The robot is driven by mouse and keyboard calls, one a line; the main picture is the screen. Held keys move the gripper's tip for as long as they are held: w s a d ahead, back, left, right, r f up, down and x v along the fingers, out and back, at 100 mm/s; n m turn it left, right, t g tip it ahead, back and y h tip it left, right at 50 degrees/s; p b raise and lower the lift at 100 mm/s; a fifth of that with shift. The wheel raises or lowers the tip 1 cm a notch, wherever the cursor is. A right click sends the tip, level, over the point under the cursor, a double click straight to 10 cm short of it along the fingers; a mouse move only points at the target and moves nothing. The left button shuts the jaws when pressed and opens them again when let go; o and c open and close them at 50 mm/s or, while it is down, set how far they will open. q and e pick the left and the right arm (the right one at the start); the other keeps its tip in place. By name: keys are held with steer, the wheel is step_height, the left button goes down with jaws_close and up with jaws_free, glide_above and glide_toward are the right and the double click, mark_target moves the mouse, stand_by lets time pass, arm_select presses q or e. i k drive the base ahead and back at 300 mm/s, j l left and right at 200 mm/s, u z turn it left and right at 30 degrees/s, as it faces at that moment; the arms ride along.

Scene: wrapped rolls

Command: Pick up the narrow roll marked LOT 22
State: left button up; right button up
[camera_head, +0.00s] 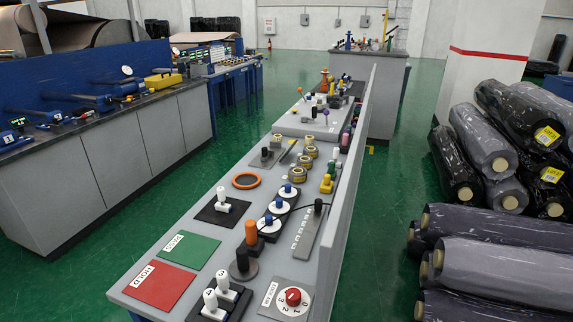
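Several plastic-wrapped rolls lie in a pile at the right. A black roll (520,112) on top carries a yellow label (547,136), and a second yellow label (552,175) shows just below it. Both labels are too small to read surely. A narrower-looking black roll (453,163) lies at the pile's left side. Grey rolls (483,138) with tan cores lie beside it. Nearer, a wide grey roll (505,272) lies among dark rolls (490,222). I cannot tell which roll is marked LOT 22. Neither of my grippers is in view.
A long grey bench (150,270) with a raised panel (350,170) stands left of the rolls, holding a red pad (160,286), a green pad (189,250) and small parts. Green floor (385,230) is clear between bench and rolls. A white pillar (475,75) stands behind the pile.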

mark_target(306, 162)
steer(key=j+u, duration=0.1)
steer(key=u, duration=2.1)
steer(key=i+u, duration=0.3)
steer(key=i, duration=1.15)
steer(key=i+z, duration=0.3)
steer(key=i, duration=0.15)
steer(key=i+z, duration=0.35)
steer(key=i, duration=0.15)
steer(key=i+j+z, duration=0.3)
steer(key=i, duration=0.15)
steer(key=i+l+z, duration=0.15)
steer(key=i+z, duration=1)
steer(key=z, duration=0.15)
steer(key=i+l+z, duration=0.1)
steer(key=i+z, duration=0.25)
steer(key=i, duration=0.4)
steer(key=i+j+z, duration=0.1)
steer(key=i+z, duration=0.3)
steer(key=i, duration=2.05)
